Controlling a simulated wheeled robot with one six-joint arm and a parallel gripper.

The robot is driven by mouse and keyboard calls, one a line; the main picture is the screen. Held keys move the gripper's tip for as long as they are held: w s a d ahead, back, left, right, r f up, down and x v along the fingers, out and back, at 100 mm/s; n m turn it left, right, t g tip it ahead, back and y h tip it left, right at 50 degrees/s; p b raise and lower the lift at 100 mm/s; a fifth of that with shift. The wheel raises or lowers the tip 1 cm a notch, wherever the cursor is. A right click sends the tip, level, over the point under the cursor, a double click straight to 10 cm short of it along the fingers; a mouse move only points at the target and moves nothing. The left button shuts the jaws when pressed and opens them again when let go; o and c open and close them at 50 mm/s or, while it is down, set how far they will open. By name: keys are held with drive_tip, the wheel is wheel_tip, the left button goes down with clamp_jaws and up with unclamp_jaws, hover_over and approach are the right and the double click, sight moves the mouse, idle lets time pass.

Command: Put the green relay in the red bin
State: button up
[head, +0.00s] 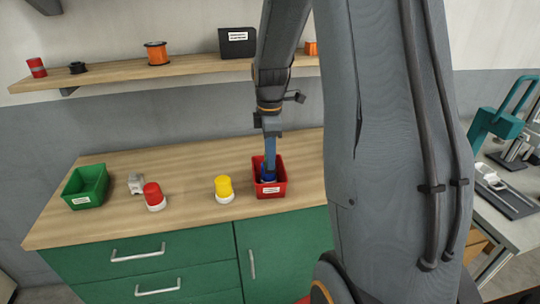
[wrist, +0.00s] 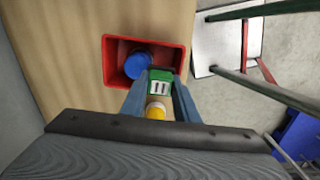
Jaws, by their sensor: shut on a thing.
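My gripper (wrist: 160,84) is shut on the green relay (wrist: 160,82), which shows its pale front markings between the two blue-grey fingers in the wrist view. The red bin (head: 271,191) stands on the wooden counter with a white label on its front. It also shows in the wrist view (wrist: 111,62), where the relay overlaps its near wall; the relay's height over it is hard to tell. A blue round-topped thing (wrist: 138,64) is inside the bin. In the head view, my gripper (head: 269,160) is at the bin, and I cannot make out the relay.
A yellow beacon (head: 224,187) stands just left of the red bin. A red beacon (head: 154,195), a small grey part (head: 136,184) and a green bin (head: 87,188) stand farther left. A shelf (head: 115,70) with reels runs above the counter.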

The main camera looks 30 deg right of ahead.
drive_tip(key=shift+f, duration=0.55)
drive_tip(key=o, duration=1.1)
drive_tip(key=shift+c, duration=0.2)
wheel_tip(320, 180, up, 13)
drive_tip(key=b, duration=0.4)
drive_tip(key=s+a+f+m+t, duration=0.1)
drive_tip(key=s+a+f+m, duration=1.2)
drive_tip(key=s+a+f, duration=0.1)
drive_tip(key=shift+a+f+m+t, duration=0.2)
drive_tip(key=shift+f+m+t, duration=0.1)
drive_tip(key=shift+f, duration=0.15)
